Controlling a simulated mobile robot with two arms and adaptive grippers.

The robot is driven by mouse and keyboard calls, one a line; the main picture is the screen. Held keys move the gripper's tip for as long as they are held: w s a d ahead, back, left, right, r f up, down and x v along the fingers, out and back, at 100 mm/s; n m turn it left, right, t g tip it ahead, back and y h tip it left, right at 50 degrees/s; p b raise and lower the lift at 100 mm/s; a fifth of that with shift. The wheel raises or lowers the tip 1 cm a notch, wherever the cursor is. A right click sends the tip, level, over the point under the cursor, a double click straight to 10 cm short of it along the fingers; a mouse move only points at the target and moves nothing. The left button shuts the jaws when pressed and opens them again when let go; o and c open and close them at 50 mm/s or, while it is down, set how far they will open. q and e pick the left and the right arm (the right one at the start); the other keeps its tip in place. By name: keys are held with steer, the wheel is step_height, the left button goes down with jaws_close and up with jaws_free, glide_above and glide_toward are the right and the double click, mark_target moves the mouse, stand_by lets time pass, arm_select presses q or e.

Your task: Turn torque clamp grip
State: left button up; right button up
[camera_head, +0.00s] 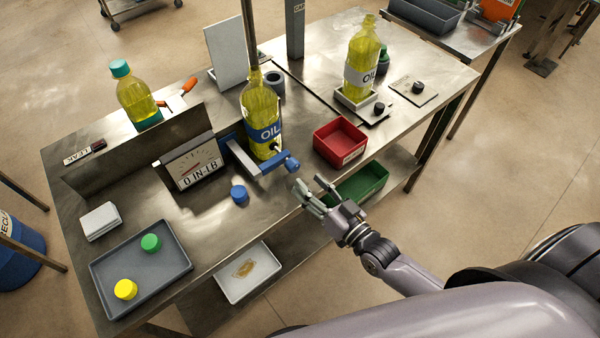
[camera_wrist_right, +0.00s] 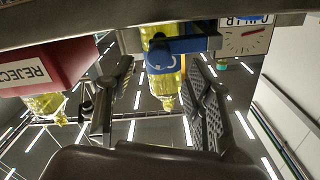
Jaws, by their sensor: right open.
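A clear oil bottle (camera_head: 261,106) with yellow oil and a blue label stands upright in the torque clamp, against its blue jaw (camera_head: 240,158). The clamp's blue grip (camera_head: 291,164) sticks out at the front right end of its grey bar. A dial gauge (camera_head: 194,165) beside it reads 0 IN-LB. My right gripper (camera_head: 310,186) is open and empty, just in front of the grip and apart from it. In the right wrist view, the open fingers (camera_wrist_right: 158,105) frame the bottle (camera_wrist_right: 163,80) and a blue clamp part (camera_wrist_right: 177,45). My left gripper is out of view.
A red reject bin (camera_head: 340,143) stands close right of the clamp; a green bin (camera_head: 361,184) sits lower. A loose blue cap (camera_head: 239,194) lies in front. A grey tray (camera_head: 140,268) holds green and yellow caps. Another oil bottle (camera_head: 361,66) stands at the back right.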

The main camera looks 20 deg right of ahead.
steer(key=v, duration=0.5)
steer(key=shift+s+d, duration=0.1)
steer(key=shift+s, duration=0.2)
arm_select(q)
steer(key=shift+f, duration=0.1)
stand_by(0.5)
